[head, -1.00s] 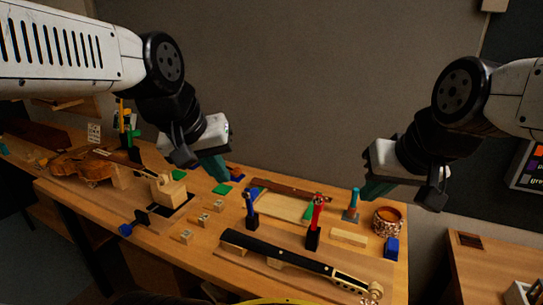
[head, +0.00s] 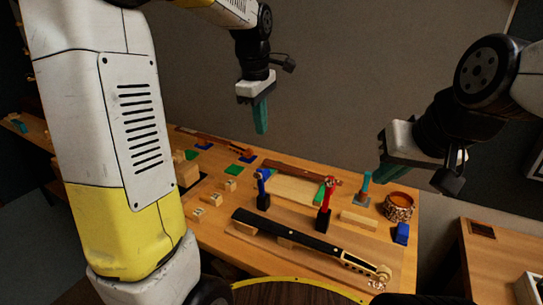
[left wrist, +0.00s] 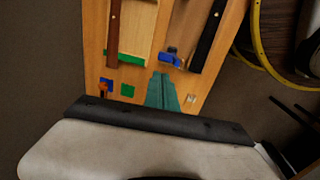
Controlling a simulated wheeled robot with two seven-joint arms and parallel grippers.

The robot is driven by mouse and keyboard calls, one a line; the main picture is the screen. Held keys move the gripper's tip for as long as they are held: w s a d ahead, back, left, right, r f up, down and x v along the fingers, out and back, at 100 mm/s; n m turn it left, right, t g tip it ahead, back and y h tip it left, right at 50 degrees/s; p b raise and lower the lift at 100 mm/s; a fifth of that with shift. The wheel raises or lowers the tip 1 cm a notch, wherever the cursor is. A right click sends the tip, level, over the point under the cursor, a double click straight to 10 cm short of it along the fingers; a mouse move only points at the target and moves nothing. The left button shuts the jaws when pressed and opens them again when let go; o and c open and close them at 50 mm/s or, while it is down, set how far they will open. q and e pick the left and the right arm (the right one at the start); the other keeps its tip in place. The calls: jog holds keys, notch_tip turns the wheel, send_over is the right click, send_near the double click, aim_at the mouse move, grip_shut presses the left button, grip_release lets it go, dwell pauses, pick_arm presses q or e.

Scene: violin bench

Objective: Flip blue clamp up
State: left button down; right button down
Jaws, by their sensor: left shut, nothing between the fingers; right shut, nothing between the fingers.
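A blue clamp (head: 263,188) with a dark lower part stands upright at the left end of the pale board. It also shows in the left wrist view (left wrist: 170,57), beyond my fingertips. My left gripper (head: 261,120) is shut and empty, pointing down, high above the back of the bench and well apart from the clamp. Its teal fingers show together in the left wrist view (left wrist: 162,92). My right gripper (head: 383,170) is shut and empty, raised over the bench's right side, near a teal-topped tool (head: 364,188).
A red clamp (head: 325,205) stands right of the blue one. A dark violin neck (head: 295,238) lies in front. A copper-coloured cup (head: 399,206) and a blue block (head: 401,233) sit at the right.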

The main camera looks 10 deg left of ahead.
aim_at(266, 169)
pick_arm(q)
jog(key=f, duration=0.4)
jog(key=w+f, duration=0.1)
jog(key=f, duration=0.7)
jog(key=shift+w+d+f, duration=0.3)
jog(key=shift+f, duration=0.05)
jog(key=shift+w+d+f+g+y, duration=0.15)
jog(key=shift+w+d+f+g, duration=0.1)
jog(key=shift+w+g, duration=0.3)
jog(key=shift+w+d+f+g+y, duration=0.2)
jog(key=shift+w+f+g, duration=0.1)
jog(key=shift+w+g, duration=0.25)
jog(key=shift+w+d+f+g+y, duration=0.15)
jog(key=shift+w+f+g, duration=0.1)
jog(key=shift+w+g, duration=0.25)
